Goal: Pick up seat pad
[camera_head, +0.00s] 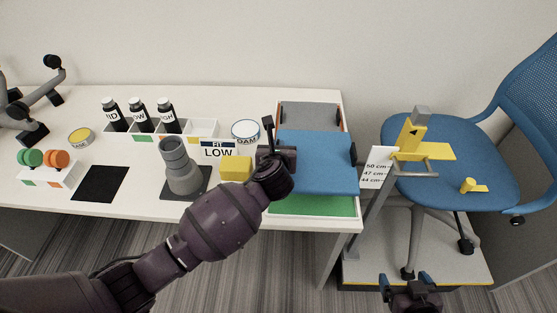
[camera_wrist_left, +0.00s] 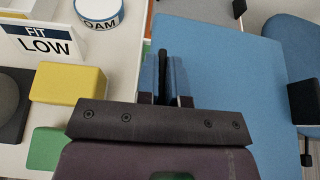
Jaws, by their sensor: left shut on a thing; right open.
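The blue seat pad (camera_head: 318,163) is flat and square, with a dark tab on its right edge. It lies over the trays at the table's right end and fills much of the left wrist view (camera_wrist_left: 222,70). My left gripper (camera_head: 271,150) is at the pad's left edge. In the left wrist view its blue-tipped fingers (camera_wrist_left: 166,78) are shut on a narrow dark tab at that edge. Whether the pad touches what is below is hidden. My right gripper (camera_head: 408,281) is open and empty at the bottom, below the chair.
A grey pad (camera_head: 310,115) and a green tray bottom (camera_head: 318,205) show around the seat pad. A yellow block (camera_head: 236,168), a FIT LOW sign (camera_head: 218,150) and a tape roll (camera_head: 245,131) stand close left. A blue chair (camera_head: 440,185) with a yellow gauge (camera_head: 412,140) stands right.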

